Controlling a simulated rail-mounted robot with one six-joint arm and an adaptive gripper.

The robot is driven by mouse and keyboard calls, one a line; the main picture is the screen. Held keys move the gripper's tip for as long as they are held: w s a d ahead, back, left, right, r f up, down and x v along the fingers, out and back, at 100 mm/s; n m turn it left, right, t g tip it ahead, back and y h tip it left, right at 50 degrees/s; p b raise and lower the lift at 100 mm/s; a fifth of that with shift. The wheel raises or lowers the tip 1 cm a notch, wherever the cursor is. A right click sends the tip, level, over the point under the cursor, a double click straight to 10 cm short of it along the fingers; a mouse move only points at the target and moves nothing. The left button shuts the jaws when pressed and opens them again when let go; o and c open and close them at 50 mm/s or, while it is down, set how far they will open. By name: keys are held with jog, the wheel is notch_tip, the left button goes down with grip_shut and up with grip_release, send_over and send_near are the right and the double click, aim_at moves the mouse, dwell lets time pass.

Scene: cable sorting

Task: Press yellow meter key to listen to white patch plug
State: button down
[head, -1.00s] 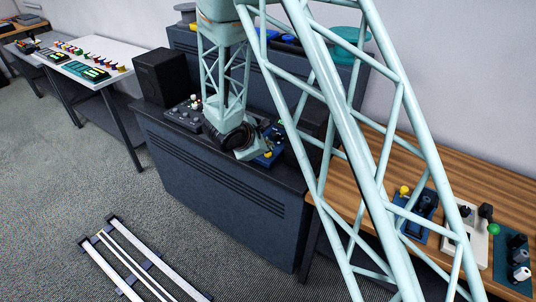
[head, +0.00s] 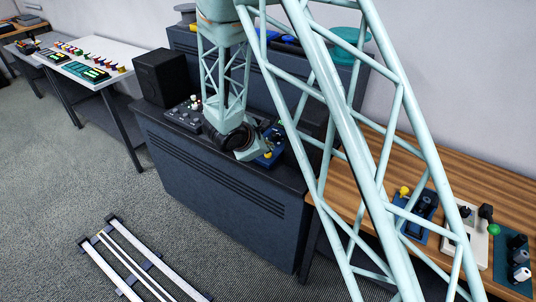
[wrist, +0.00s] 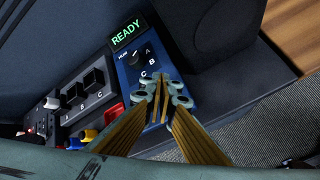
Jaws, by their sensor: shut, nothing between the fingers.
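The blue meter (wrist: 130,70) stands on the dark bench under my gripper in the wrist view; its green display reads READY. It has a black dial and the letters A, B and C. My gripper (wrist: 162,92) is shut and empty, with its tips over the meter's lower part. The yellow key is hidden there in the wrist view; in the head view a yellow knob (head: 268,155) shows on the meter beside my wrist. Contact cannot be told.
A grey panel (wrist: 84,98) with black sockets marked A, B and C lies left of the meter. A black speaker box (head: 160,77) stands at the bench's left end. A wooden table (head: 375,150) with more devices is at the right.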

aim_at(268, 154)
jog(key=shift+f+b, duration=0.9)
jog(key=shift+b, duration=0.7)
dwell(1.7)
jog(key=shift+r, duration=0.2)
dwell(0.3)
jog(key=shift+r, duration=0.65)
jog(key=shift+r, duration=0.15)
jog(key=shift+r+p, duration=1.1)
jog(key=shift+r, duration=1.3)
